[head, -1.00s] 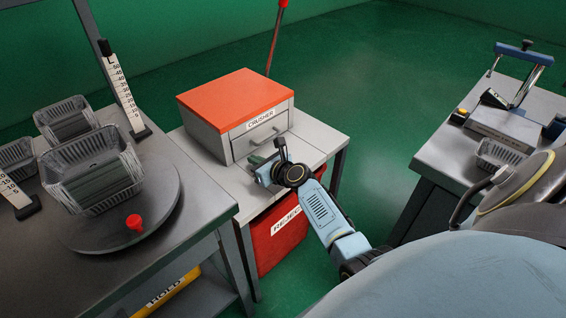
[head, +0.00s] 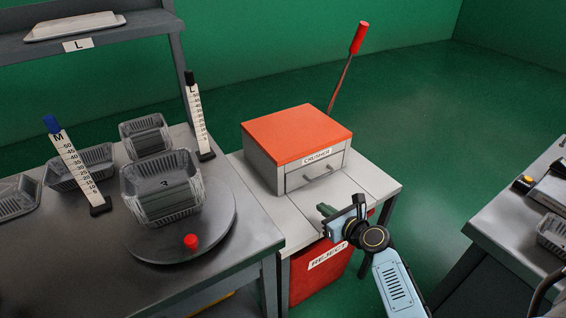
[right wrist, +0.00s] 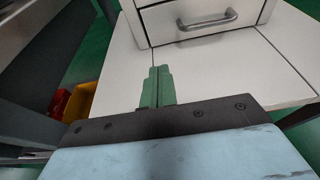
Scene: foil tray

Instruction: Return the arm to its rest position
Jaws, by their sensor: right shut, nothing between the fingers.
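My right gripper (head: 326,210) is in front of the crusher, over the front edge of its light table, above the red reject bin. Its green fingers are together and empty; they also show in the right wrist view (right wrist: 157,85), pointing toward the crusher drawer's handle (right wrist: 207,19) but apart from it. My right arm comes in from the lower right of the head view. My left gripper is not in view.
The crusher (head: 297,145) with an orange lid and red-tipped lever stands on its table. The reject bin (head: 325,262) hangs below. Right, another bench (head: 500,210) has equipment.

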